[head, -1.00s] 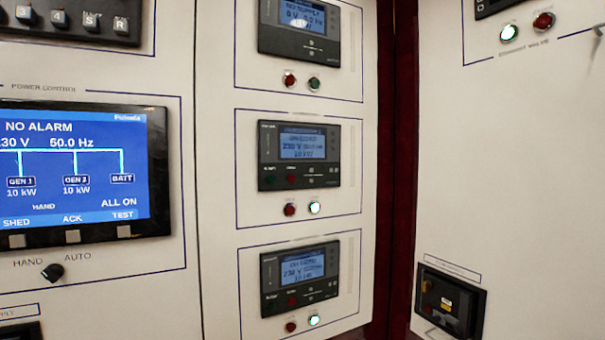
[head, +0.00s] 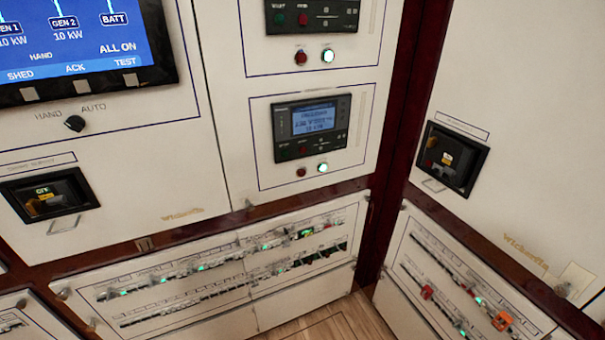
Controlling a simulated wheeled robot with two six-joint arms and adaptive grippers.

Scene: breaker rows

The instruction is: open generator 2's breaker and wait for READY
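A generator controller (head: 311,127) with a lit blue screen sits in the middle panel, with a red button (head: 301,172) and a lit white-green button (head: 322,167) below it. The upper controller (head: 312,14) is cut off by the top edge, with a red button (head: 300,57) and a lit button (head: 328,56) below it. The power control screen (head: 85,35) at upper left shows GEN 2, 10 kW, HAND and ALL ON. I cannot tell which breaker belongs to generator 2. No READY text is legible. Neither gripper is in view.
Breaker rows (head: 205,267) with green lights run along the lower panel. The right lower panel (head: 455,290) holds more breakers, including orange-red ones. Recessed switches sit at left (head: 48,195) and right (head: 450,157). Wooden floor (head: 335,322) shows at the bottom.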

